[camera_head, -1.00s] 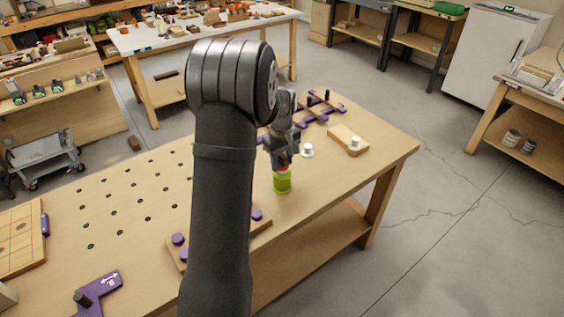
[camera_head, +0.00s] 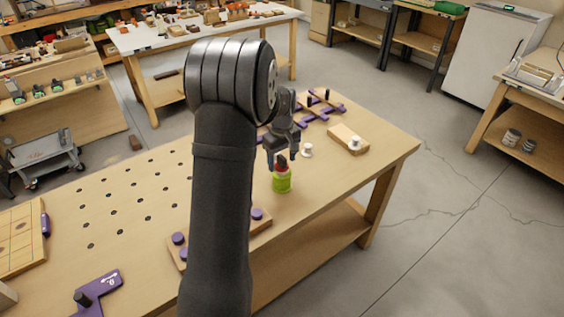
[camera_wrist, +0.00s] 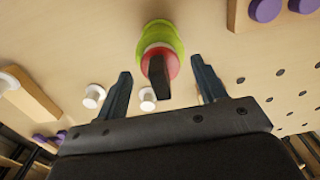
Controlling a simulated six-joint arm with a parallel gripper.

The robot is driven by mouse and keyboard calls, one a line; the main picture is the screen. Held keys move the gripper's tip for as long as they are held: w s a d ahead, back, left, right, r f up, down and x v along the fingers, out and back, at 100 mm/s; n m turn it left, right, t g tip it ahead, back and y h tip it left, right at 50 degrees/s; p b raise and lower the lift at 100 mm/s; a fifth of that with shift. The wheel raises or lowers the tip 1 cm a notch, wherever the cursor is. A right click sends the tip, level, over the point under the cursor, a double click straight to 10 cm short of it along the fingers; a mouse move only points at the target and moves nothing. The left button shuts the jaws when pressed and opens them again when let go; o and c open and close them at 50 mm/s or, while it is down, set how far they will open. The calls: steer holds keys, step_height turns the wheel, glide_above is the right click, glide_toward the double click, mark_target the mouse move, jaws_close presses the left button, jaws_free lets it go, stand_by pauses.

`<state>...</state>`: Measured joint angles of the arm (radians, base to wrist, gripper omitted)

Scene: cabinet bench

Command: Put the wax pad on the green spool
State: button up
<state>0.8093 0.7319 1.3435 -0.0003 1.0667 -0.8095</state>
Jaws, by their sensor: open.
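The green spool (camera_head: 282,184) stands upright on the bench right of my arm; it also shows in the wrist view (camera_wrist: 157,33). The wax pad (camera_head: 281,169), a red disc with a dark upright grip, sits on top of the spool. In the wrist view the pad (camera_wrist: 172,66) appears with a pale layer between it and the green. My gripper (camera_head: 281,155) is just above the pad. It is open, with a finger on either side of the dark grip and visible gaps to it.
White spools (camera_head: 306,151) stand nearby, one on a wooden block (camera_head: 346,140). Purple fixtures with dark pegs (camera_head: 325,107) lie behind. A wooden board with purple knobs (camera_head: 257,214) is partly hidden by my arm. The perforated bench top (camera_head: 130,205) to the left is mostly clear.

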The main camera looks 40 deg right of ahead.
mark_target(282, 157)
step_height(282, 157, up, 11)
stand_by(0.3)
steer(key=shift+f, duration=0.1)
steer(key=shift+f, duration=4.2)
